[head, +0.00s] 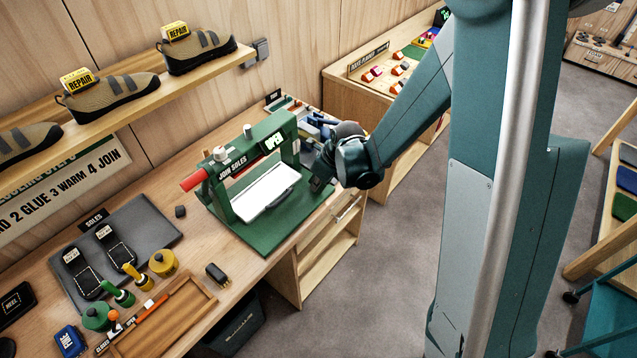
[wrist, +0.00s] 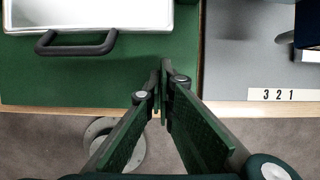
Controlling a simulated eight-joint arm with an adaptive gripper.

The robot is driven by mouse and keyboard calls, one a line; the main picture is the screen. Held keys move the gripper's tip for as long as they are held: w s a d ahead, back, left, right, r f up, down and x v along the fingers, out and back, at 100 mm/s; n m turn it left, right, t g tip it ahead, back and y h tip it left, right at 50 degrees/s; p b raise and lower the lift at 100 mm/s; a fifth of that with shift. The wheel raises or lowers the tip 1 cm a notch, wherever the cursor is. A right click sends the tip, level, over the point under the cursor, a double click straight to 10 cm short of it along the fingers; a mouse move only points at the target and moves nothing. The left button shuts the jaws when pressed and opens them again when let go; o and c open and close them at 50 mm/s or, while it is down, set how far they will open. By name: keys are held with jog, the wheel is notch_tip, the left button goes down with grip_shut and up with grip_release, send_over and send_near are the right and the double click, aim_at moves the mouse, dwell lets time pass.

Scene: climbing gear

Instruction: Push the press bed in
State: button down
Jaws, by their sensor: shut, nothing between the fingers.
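The green press marked JOIN SOLES (head: 238,165) stands on the workbench. Its pale, flat bed (head: 262,190) lies on the green base and extends out in front of the press frame. The bed's dark bar handle (head: 281,199) is on its front edge. In the wrist view the bed (wrist: 90,14) is at the top left, with the handle (wrist: 76,47) along its near edge. My gripper (head: 318,186) is at the right of the press. In the wrist view its fingertips (wrist: 162,75) meet, empty, over the green base, right of the handle and apart from it.
The bench's front edge runs just below the press. Left of it are a grey mat (head: 150,238) with soles, a wooden tray (head: 170,320) and several coloured pots. A grey mat (wrist: 240,60) with a 3 2 1 label lies right of the base. A shoe shelf (head: 130,95) hangs above.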

aim_at(299, 178)
jog(key=shift+w+a, duration=1.3)
jog(key=shift+w+a+b, duration=0.45)
jog(key=shift+w+a, duration=0.75)
jog(key=shift+s+d+b, duration=0.35)
jog(key=shift+s+d, duration=1.15)
jog(key=shift+s, duration=0.05)
jog(key=v, duration=0.3)
jog(key=shift+w+a, duration=0.1)
jog(key=shift+w, duration=0.05)
jog(key=v, duration=0.7)
